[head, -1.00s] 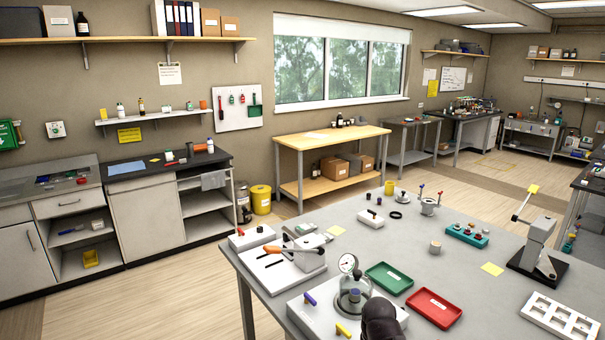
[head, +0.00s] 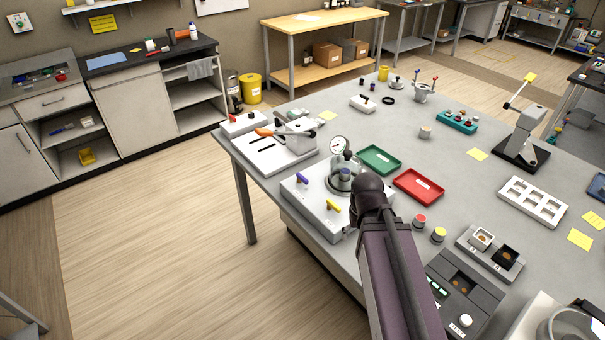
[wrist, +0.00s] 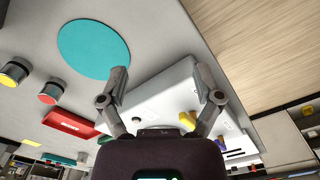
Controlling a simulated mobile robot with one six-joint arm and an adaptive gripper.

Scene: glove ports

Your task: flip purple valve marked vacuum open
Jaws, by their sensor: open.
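The purple valve (head: 302,178) is a small lever on the left front of a white base unit (head: 318,208). A yellow valve (head: 334,206) sits to its right on the same unit. A glass dome (head: 345,172) and a round gauge (head: 340,144) stand behind them. The label beside the purple valve is too small to read. In the wrist view my gripper (wrist: 163,84) is open and empty, its fingers spread over the white unit. The yellow valve (wrist: 187,121) shows near the right finger, and the purple valve (wrist: 220,141) lies just beyond it. My arm hides the fingers in the head view.
Green (head: 380,160) and red (head: 418,186) trays lie to the right. Red (head: 419,221) and yellow-topped (head: 438,234) buttons stand nearby. Floor is clear beyond the front-left table edge.

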